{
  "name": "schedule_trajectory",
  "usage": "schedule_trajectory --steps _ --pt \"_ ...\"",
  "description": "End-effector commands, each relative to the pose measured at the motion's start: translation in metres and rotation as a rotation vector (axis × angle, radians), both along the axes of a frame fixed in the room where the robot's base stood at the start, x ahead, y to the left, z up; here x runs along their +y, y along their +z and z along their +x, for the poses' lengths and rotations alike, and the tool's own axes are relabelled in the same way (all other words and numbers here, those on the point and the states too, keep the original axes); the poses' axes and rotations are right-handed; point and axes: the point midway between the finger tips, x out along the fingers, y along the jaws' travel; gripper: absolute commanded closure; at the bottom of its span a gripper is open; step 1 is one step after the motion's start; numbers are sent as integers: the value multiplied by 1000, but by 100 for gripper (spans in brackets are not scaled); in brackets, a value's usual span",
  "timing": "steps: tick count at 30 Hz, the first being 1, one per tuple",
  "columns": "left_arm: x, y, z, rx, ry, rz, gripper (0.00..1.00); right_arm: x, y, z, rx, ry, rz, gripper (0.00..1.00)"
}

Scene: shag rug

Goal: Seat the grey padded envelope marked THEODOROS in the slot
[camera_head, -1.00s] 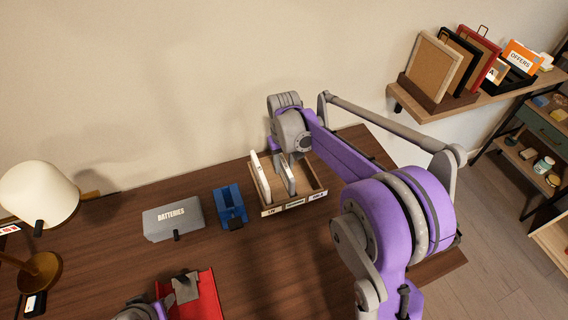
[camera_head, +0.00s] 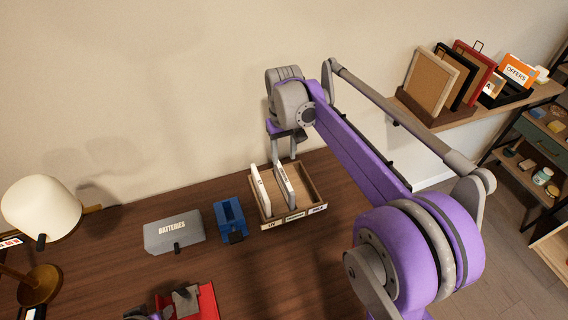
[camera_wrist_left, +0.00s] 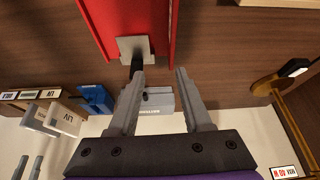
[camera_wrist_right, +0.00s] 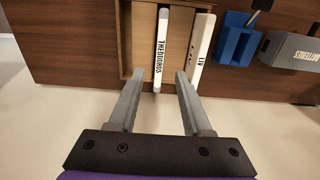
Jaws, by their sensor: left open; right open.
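The grey padded envelope marked THEODOROS (camera_wrist_right: 160,48) stands on edge in the middle compartment of the wooden sorter (camera_head: 309,183). It also shows in the head view (camera_head: 285,185), leaning slightly. Its bottom edge is hidden inside the sorter. My right gripper (camera_wrist_right: 156,76) is open, with its fingers apart on either side of the envelope's near end and not closed on it. In the head view the right gripper (camera_head: 284,158) is just above and behind the envelope. My left gripper (camera_wrist_left: 160,72) is open and empty near a red object (camera_wrist_left: 160,25).
A white envelope marked LIV (camera_wrist_right: 201,40) stands in the neighbouring compartment. A blue holder (camera_head: 231,218) and a grey BATTERIES box (camera_head: 173,233) stand left of the sorter. A lamp (camera_head: 41,210) is at far left. The wall is close behind the sorter.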

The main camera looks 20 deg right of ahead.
Motion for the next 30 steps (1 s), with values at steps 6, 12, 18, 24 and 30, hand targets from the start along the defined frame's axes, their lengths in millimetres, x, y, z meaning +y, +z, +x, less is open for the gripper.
schedule_trajectory --steps 6,12,18,24,30 --pt "0 1 0 -1 0 0 51 2 14 -8 -12 2 -2 51" --pt "0 1 0 0 0 0 51 17 15 -55 -98 15 -9 51" --pt "0 1 0 0 0 0 51 33 -1 -122 -217 29 -15 51" --pt "0 1 0 0 0 0 51 46 -34 -189 -334 45 -17 51" --pt "0 1 0 0 0 0 51 52 -66 -233 -417 54 -15 51"
